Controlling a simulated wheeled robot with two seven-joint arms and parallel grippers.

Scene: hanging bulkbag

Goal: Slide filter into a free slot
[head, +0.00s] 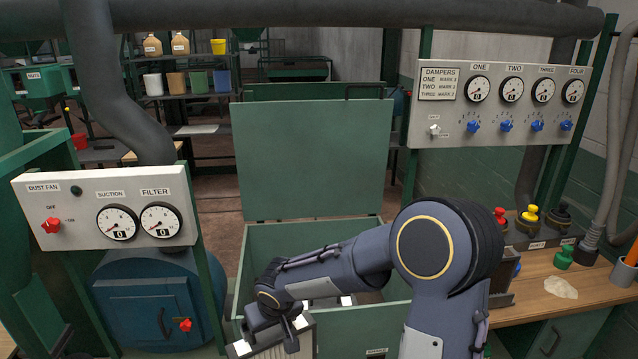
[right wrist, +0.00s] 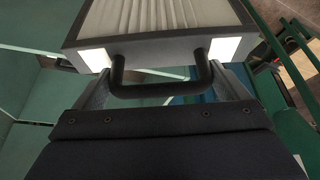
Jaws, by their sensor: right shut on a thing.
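A filter with white pleats, a grey frame and white corner blocks (right wrist: 150,18) fills the top of the right wrist view. Its dark bar handle (right wrist: 160,92) lies between the fingers of my right gripper (right wrist: 160,85), which is shut on it. In the head view the filter (head: 303,340) shows at the lower front of the open green chest (head: 365,328), partly hidden by my right gripper (head: 292,338). White blocks (head: 346,300) show inside the chest behind my arm; the slots are mostly hidden. My left gripper is not in view.
The chest lid (head: 312,160) stands raised behind it. A panel with suction and filter gauges (head: 105,208) and a blue round door (head: 150,300) are at left. A damper panel (head: 500,105) is at upper right. A wooden bench (head: 540,305) with coloured knobs is at right.

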